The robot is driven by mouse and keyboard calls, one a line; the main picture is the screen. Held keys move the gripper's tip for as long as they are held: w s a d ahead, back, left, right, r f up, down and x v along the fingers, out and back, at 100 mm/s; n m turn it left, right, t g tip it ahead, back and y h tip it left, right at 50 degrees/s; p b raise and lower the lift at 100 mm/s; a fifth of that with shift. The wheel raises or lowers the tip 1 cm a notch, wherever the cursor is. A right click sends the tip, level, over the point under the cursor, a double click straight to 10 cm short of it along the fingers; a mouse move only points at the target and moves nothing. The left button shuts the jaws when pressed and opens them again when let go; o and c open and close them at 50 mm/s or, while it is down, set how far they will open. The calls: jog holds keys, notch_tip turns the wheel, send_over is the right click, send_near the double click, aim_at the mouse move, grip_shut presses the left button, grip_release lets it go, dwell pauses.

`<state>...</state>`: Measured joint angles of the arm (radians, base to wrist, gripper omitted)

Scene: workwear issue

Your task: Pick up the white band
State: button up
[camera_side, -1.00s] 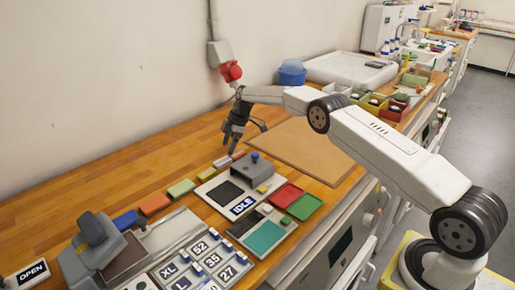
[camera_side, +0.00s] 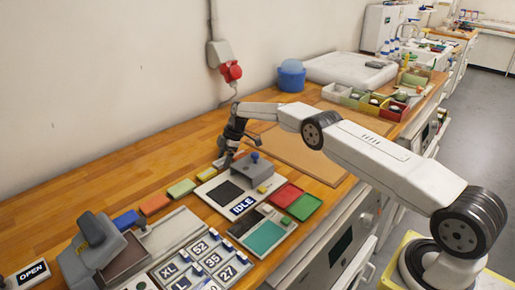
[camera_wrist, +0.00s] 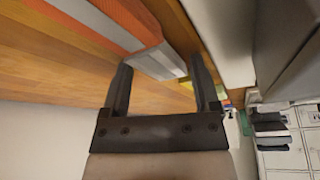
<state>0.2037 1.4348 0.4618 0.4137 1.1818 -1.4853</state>
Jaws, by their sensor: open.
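My gripper (camera_side: 226,155) is low over the far end of a row of coloured bands on the wooden bench. In the wrist view its two fingers (camera_wrist: 160,78) are apart. A pale grey-white strip (camera_wrist: 166,66) shows between them and appears to be the white band. It lies against a large orange block (camera_wrist: 120,20); I cannot tell where one ends and the other begins. In the side view my gripper hides the white band. I cannot tell whether the fingers touch anything.
Yellow (camera_side: 203,174), green (camera_side: 181,187), orange (camera_side: 154,204) and blue (camera_side: 125,220) bands continue the row towards the front left. The wall is behind; a bare brown board (camera_side: 290,145) lies beyond.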

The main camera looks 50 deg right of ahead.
aim_at(219, 161)
jog(key=shift+c, duration=0.2)
grip_shut()
jog(key=shift+r, duration=0.1)
jog(key=shift+r, duration=1.6)
jog(key=shift+s+a+r, duration=0.1)
jog(key=shift+s+r, duration=0.75)
jog(key=shift+r, duration=0.1)
jog(key=s+r, duration=0.2)
jog(key=s, duration=0.1)
jog(key=s+r, duration=0.2)
jog(key=s, duration=0.1)
jog(key=s+a+r, duration=0.1)
jog(key=s+r, duration=0.2)
jog(key=s, duration=0.1)
jog(key=shift+s+r, duration=0.2)
jog(key=shift+s, duration=0.35)
jog(key=shift+s+r, duration=0.2)
jog(key=shift+s, duration=0.35)
